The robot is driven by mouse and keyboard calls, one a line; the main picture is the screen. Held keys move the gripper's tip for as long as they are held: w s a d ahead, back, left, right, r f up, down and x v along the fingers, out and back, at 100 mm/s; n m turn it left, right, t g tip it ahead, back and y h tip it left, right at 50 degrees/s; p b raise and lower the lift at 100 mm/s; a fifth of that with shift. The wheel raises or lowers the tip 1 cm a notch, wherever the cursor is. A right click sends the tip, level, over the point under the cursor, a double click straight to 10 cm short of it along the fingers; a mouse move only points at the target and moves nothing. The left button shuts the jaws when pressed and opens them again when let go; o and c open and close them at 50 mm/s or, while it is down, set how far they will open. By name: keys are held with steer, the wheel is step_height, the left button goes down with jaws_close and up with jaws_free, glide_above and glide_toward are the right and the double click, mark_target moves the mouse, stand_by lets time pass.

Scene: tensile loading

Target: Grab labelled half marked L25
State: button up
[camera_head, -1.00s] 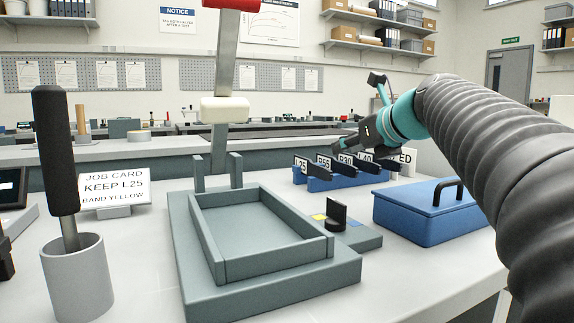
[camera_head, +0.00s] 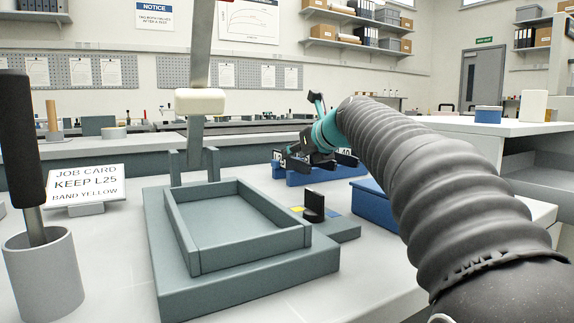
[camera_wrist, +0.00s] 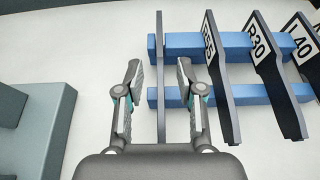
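The blue rack (camera_head: 300,178) holds several thin dark plates with white labels. In the wrist view, the plates marked R55 (camera_wrist: 222,80), R30 (camera_wrist: 275,70) and L40 (camera_wrist: 306,45) stand to the right. The leftmost plate (camera_wrist: 160,85) is seen edge-on and its label does not show there; an earlier head view shows L25 at that end. My gripper (camera_wrist: 158,66) is open, with one finger on each side of this plate and gaps on both sides. In the head view, my gripper (camera_head: 303,158) is at the rack and hides most labels.
A job card (camera_head: 88,186) reads KEEP L25, BAND YELLOW. A grey tray fixture (camera_head: 170,285) stands in front of the rack. A blue box (camera_head: 375,205) is partly hidden behind my arm. A grey cup (camera_head: 45,280) holds a black-handled tool at the left.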

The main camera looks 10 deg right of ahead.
steer(key=shift+x, duration=1.2)
jaws_close()
